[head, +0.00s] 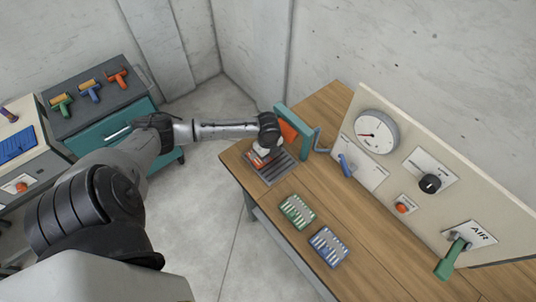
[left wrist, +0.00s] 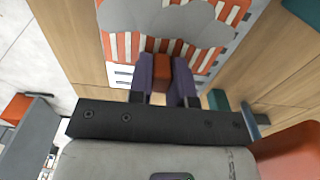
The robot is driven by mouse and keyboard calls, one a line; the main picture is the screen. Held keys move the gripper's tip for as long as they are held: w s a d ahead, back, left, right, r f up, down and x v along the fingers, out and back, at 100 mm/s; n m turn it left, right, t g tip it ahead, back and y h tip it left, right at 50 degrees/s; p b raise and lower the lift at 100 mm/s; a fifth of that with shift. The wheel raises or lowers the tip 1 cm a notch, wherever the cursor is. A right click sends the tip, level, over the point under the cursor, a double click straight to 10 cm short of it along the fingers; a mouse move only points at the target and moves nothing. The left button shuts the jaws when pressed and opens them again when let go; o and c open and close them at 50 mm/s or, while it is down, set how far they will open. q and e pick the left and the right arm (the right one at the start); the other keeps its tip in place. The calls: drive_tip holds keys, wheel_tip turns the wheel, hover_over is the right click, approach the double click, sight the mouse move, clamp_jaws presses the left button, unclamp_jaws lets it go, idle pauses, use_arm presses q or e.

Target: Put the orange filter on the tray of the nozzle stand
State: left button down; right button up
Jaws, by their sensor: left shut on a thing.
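My left gripper (head: 264,148) is shut on the orange filter (head: 257,160) at the table's far left corner. In the left wrist view the filter (left wrist: 120,45) has orange and white slats, partly covered by grey patches. The gripper's fingers (left wrist: 162,85) close around its orange tab. The nozzle stand (head: 283,112) is a teal frame with an orange part, beside the gripper. Its dark slatted tray (head: 279,171) lies under and beside the filter; I cannot tell whether they touch. My right gripper is not in view.
A green filter (head: 297,211) and a blue filter (head: 328,246) lie on the wooden table (head: 375,235). A panel with a gauge (head: 377,132), a knob (head: 430,183) and a green air lever (head: 452,260) stands along the right. A teal cabinet (head: 100,135) at left holds several coloured tools.

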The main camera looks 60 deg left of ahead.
use_arm(q)
drive_tip(key=shift+f, duration=0.3)
drive_tip(key=c, duration=1.1)
unclamp_jaws()
drive_tip(key=shift+o, duration=0.2)
wheel_tip(320, 180, up, 12)
drive_tip(key=p, duration=0.1)
drive_tip(key=s+d+f+n, duration=0.1)
drive_tip(key=s+d+f, duration=0.1)
drive_tip(key=d, duration=0.4)
drive_tip(key=s+d+f+n+t+h, duration=0.1)
drive_tip(key=s+d+f, duration=0.2)
drive_tip(key=d, duration=0.3)
drive_tip(key=s+d+f+n, duration=0.1)
drive_tip(key=s+d+f, duration=0.1)
drive_tip(key=d, duration=0.3)
drive_tip(key=shift+s+d+f+n+t, duration=0.15)
drive_tip(key=shift+s+d+n, duration=0.05)
drive_tip(key=shift+s, duration=0.2)
drive_tip(key=shift+s+d+f+n+t, duration=0.15)
drive_tip(key=shift+s+d+n, duration=0.05)
drive_tip(key=shift+s, duration=0.2)
drive_tip(key=s+d+r+n+t, duration=0.2)
drive_tip(key=s+d+n, duration=0.3)
drive_tip(key=s+n, duration=0.5)
drive_tip(key=shift+d+r+y, duration=0.25)
drive_tip(key=shift+r+y, duration=0.15)
drive_tip(key=shift+r, duration=0.15)
